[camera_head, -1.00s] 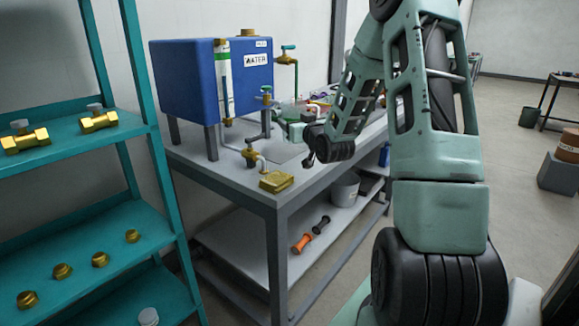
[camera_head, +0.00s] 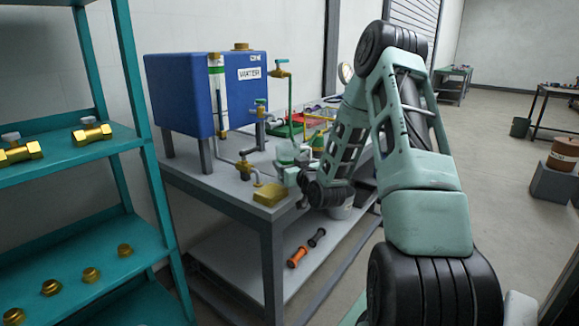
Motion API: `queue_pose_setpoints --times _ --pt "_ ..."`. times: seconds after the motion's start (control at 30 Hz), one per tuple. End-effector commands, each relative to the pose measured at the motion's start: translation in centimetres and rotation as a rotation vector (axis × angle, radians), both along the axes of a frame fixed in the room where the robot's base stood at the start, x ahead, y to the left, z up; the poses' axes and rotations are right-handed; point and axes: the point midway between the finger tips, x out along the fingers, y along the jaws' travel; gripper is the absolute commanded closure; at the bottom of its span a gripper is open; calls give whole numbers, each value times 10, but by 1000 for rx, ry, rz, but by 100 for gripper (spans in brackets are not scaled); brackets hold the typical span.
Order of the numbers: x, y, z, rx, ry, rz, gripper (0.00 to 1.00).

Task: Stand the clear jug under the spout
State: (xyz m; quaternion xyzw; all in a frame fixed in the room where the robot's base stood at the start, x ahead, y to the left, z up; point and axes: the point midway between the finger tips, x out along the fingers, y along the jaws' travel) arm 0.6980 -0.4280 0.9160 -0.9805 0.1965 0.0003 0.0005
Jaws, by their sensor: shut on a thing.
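The blue water tank (camera_head: 180,95) stands on legs on the grey bench. Below it, a brass valve (camera_head: 245,165) leads to a grey spout (camera_head: 257,179) that bends down over the bench top. My gripper (camera_head: 284,163) is just right of the spout, low over the bench. It is shut on what looks like the clear jug (camera_head: 286,153), a small see-through shape largely hidden by the gripper and wrist. A gap shows between the gripper and the spout. Whether the jug touches the bench cannot be told.
A yellow-brass block (camera_head: 270,194) sits at the bench's front edge, close below the spout. A red tray (camera_head: 290,131) and other items lie farther back. A teal shelf (camera_head: 80,150) with brass fittings stands at left.

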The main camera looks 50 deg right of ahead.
Motion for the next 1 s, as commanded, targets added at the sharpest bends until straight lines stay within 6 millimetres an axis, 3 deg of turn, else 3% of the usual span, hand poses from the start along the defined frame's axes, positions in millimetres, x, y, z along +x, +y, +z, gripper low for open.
queue_pose_setpoints --times 0.4,0.43,0.5,0.9,1.0 --pt "0 0 -8 -1 -1 1 60" --pt "0 0 -8 -1 -1 0 34" --pt "0 0 -6 -1 -1 0 15" --pt "0 0 -6 0 0 -1 15" --pt "-13 5 -9 -1 3 0 15"
